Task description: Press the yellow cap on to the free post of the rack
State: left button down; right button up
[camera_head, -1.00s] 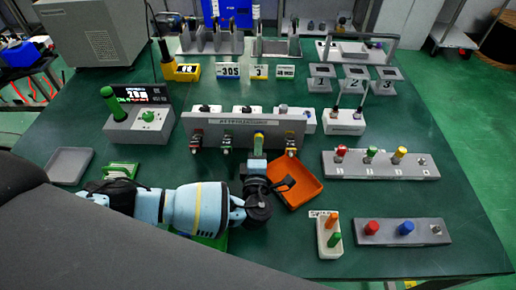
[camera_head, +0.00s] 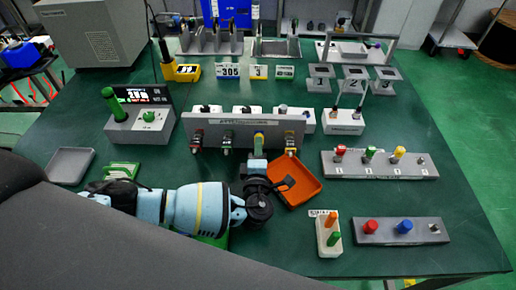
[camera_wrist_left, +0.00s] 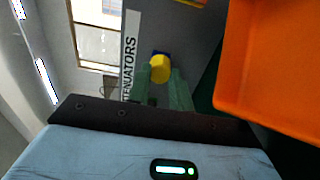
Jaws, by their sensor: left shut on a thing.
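My left gripper (camera_head: 258,145) is at the front face of the grey attenuator panel (camera_head: 217,131). In the left wrist view its green fingers (camera_wrist_left: 161,82) are closed on either side of a yellow cap (camera_wrist_left: 160,68). The cap lies close to the panel, with some blue behind it; I cannot tell whether it touches. In the head view the yellow cap (camera_head: 259,136) shows small at the fingertips. The front right rack (camera_head: 377,233) has a red cap (camera_head: 370,227), a blue cap (camera_head: 404,226) and a bare post (camera_head: 435,229). My right gripper is not in view.
An orange tray (camera_head: 307,187) lies right of my gripper. A rack (camera_head: 372,170) behind the front one carries red, green and yellow knobs and a bare post. A white holder (camera_head: 321,240) has orange and green pieces. Open table lies between tray and racks.

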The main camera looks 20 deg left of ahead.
pick_arm(q)
jog(key=shift+w+a, duration=0.15)
jog(key=shift+w, duration=0.3)
dwell(0.8)
jog(key=c, duration=1.2)
grip_release()
jog(key=shift+p+v, duration=0.7)
jog(key=shift+v, duration=3.25)
